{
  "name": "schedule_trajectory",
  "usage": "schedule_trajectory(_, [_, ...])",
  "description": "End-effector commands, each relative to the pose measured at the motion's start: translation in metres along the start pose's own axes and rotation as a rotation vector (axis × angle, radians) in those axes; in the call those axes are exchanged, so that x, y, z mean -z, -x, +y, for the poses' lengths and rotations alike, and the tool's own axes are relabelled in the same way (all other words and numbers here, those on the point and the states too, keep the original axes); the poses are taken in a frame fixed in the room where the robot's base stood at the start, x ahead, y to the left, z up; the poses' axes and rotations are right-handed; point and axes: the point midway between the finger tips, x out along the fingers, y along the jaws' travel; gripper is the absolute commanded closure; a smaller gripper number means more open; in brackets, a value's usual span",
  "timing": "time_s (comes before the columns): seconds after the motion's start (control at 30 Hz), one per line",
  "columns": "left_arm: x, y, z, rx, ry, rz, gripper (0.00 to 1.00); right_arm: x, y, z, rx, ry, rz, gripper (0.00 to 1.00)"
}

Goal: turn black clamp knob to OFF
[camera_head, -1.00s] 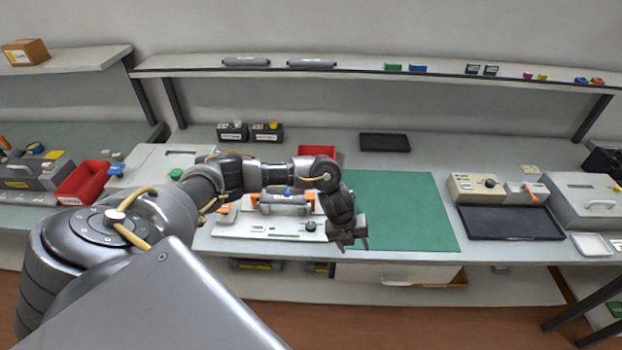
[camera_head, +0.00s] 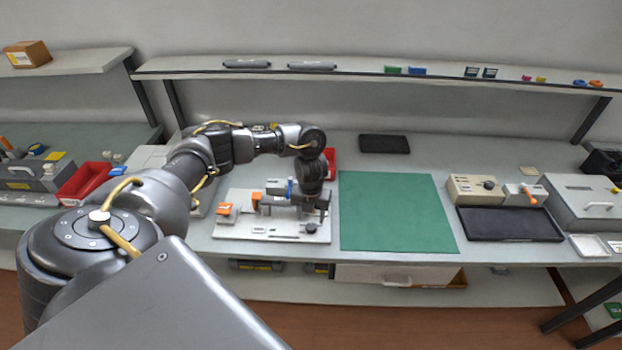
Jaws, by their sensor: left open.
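A small black knob (camera_head: 311,227) sits at the right front of the white fixture plate (camera_head: 270,238) on the bench. Any OFF marking is too small to read. The fixture also carries orange parts (camera_head: 226,211), a blue lever (camera_head: 290,187) and a grey cartridge-like body, which my arm partly covers. My left gripper (camera_head: 312,212) points down over the right side of the fixture, just behind the knob in the picture. It is open, with nothing seen between its fingers; whether it touches the knob I cannot tell. My right gripper is out of view.
A green mat (camera_head: 395,215) lies clear to the right of the fixture. A red bin (camera_head: 85,184) stands at the left. A shelf (camera_head: 360,71) runs above the bench.

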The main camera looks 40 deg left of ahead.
Motion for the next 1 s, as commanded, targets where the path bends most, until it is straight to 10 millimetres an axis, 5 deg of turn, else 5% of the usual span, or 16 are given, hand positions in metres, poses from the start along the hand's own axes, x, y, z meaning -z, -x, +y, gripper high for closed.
schedule_trajectory(0.3, [0.000,-0.040,0.000,-0.002,0.000,0.000,0.48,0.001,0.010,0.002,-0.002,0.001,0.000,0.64])
schedule_trajectory(0.67, [0.000,-0.047,0.000,-0.001,-0.001,-0.002,0.48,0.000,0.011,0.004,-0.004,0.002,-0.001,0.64])
schedule_trajectory(1.0, [-0.001,-0.046,0.000,0.000,-0.001,-0.002,0.91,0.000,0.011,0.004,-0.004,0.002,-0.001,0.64])
